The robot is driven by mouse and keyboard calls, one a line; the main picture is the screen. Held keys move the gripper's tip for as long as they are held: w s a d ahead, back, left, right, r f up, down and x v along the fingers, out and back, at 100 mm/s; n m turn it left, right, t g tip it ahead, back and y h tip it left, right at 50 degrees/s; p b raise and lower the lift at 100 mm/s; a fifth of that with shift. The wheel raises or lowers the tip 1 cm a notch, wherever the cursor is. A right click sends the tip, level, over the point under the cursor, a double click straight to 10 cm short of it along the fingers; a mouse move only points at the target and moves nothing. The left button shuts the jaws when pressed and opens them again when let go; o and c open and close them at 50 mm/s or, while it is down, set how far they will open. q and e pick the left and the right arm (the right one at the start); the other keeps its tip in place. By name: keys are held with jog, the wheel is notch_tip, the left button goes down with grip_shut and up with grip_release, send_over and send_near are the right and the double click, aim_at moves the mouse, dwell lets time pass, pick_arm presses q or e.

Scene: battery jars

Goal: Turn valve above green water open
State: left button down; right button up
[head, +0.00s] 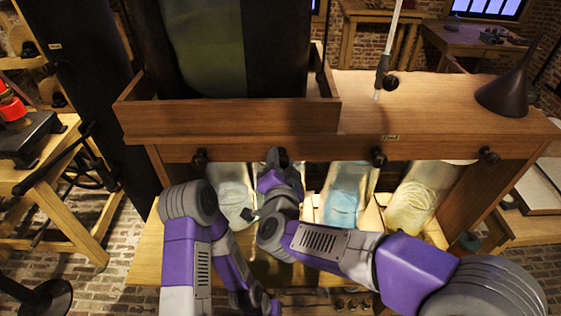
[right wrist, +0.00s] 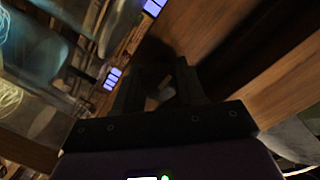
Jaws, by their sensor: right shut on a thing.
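A wooden beam carries a row of dark valve knobs. The second valve from the left (head: 284,154) is at my right gripper (head: 277,158), which is shut on it; the fingers cover most of this knob. The right wrist view shows the two dark fingers (right wrist: 158,77) close around a dark part against the wood. The jar below this valve is mostly hidden by my right arm, so I cannot tell its water's colour. My left arm hangs low at the left, its gripper not clearly visible.
Other valves are at the left (head: 199,158), right of centre (head: 378,157) and far right (head: 488,156). Below stand a pale jar (head: 230,190), a blue jar (head: 343,190) and a yellow jar (head: 411,205). A dark funnel (head: 508,92) stands on the beam top.

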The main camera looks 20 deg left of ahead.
jog(key=shift+f, duration=0.1)
jog(key=o, duration=0.8)
jog(key=v, duration=0.7)
jog(key=shift+s+d, duration=0.1)
jog(key=shift+s, duration=0.2)
